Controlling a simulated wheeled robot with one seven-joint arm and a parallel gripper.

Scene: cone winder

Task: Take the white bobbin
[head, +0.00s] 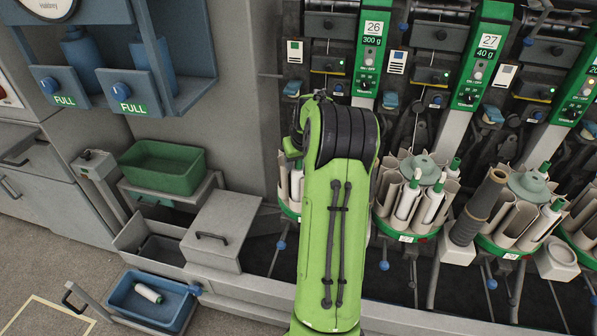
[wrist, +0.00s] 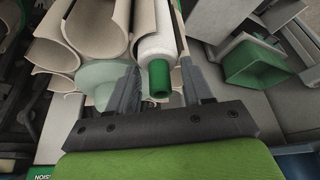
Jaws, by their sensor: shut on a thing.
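In the wrist view a white bobbin (wrist: 155,45) with a green end stands in the holder of beige tubes (wrist: 95,25). My gripper (wrist: 166,78) has one finger on each side of the bobbin and is shut on it. The bobbin is at the side of the holder, next to the tubes. In the head view my green arm covers the gripper and most of this holder; only a part of the holder (head: 290,190) shows at the arm's left edge.
More carousels with white bobbins (head: 408,200) stand to the right. A green bin (head: 160,167) and a grey box (head: 220,230) are at the left. A blue tray (head: 150,298) with a white bobbin is low at the left. Winder panels (head: 372,45) rise behind.

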